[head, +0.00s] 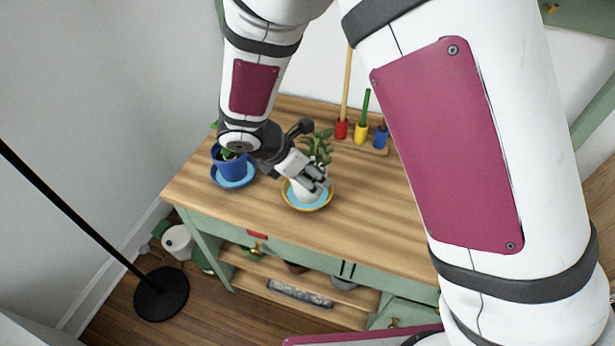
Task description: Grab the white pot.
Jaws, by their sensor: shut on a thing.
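The white pot (300,194) holds a leafy green plant (318,147) and stands in a yellow-rimmed saucer (309,207) with a light blue inside, on the wooden table. My gripper (317,184) reaches down from the upper left and is shut on the white pot at its rim. The fingers and wrist cover much of the pot's upper part. The pot appears upright, and I cannot tell whether it is lifted off the saucer.
A blue pot (230,163) with a plant stands in a blue saucer (233,183) to the left, close to my wrist. A wooden rack (358,146) with red, yellow and blue holders is behind. The table's front right (380,235) is clear. A black stand (161,293) is on the floor.

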